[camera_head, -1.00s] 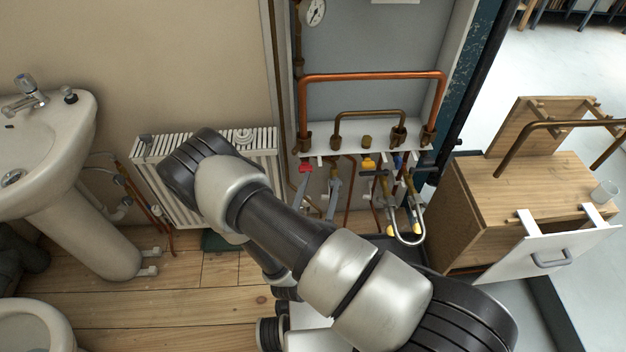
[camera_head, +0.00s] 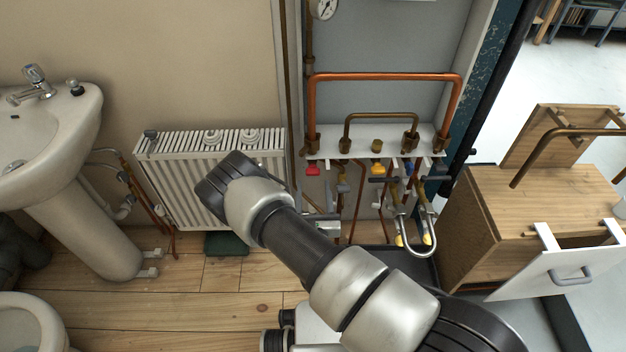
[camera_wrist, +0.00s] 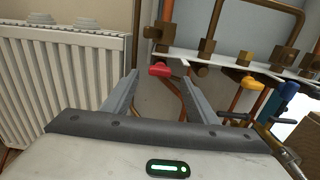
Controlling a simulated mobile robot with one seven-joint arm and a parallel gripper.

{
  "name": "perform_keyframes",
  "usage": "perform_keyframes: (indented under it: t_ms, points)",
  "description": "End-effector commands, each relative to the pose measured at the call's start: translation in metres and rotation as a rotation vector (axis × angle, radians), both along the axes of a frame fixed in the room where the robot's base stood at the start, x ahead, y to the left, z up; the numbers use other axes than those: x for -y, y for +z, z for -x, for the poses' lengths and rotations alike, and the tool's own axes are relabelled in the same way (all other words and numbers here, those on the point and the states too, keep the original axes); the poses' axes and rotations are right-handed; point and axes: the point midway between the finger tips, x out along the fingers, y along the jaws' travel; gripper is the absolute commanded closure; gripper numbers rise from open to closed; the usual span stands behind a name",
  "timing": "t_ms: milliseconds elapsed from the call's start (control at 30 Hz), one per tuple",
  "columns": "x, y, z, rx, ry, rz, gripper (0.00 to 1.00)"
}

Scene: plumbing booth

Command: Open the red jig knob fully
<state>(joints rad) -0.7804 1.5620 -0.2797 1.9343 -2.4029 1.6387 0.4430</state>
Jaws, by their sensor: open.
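The red jig knob (camera_head: 313,169) sits under the white shelf of the pipe jig, below the left end of the large copper pipe. In the wrist view the red knob (camera_wrist: 160,69) shows ahead of my gripper, between the lines of its two fingers and slightly above their tips. My gripper (camera_wrist: 158,78) is open and empty, with a finger on each side. No contact with the knob shows. In the head view my arm hides most of the gripper, low and in front of the jig.
A white radiator (camera_head: 210,175) stands close at the left. A yellow knob (camera_head: 378,169), a blue-handled valve (camera_wrist: 287,92) and a grey U-shaped pipe (camera_head: 418,250) lie to the right. A wooden cabinet (camera_head: 500,210) is farther right.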

Motion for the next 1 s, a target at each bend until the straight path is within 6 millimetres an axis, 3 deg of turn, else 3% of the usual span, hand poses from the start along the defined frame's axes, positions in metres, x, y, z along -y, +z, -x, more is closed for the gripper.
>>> perform_keyframes:
  t_ms: [100,300,667,900,1000]
  points:
    - [0.000,-0.001,-0.023,0.002,-0.002,-0.001,0.47]
    - [0.000,-0.001,-0.045,0.001,-0.001,-0.001,0.47]
    - [0.000,0.000,-0.051,-0.001,0.000,0.000,0.47]
    - [0.000,0.000,-0.051,-0.001,0.000,0.000,0.84]
    - [0.000,0.000,-0.051,-0.001,0.000,0.001,0.88]
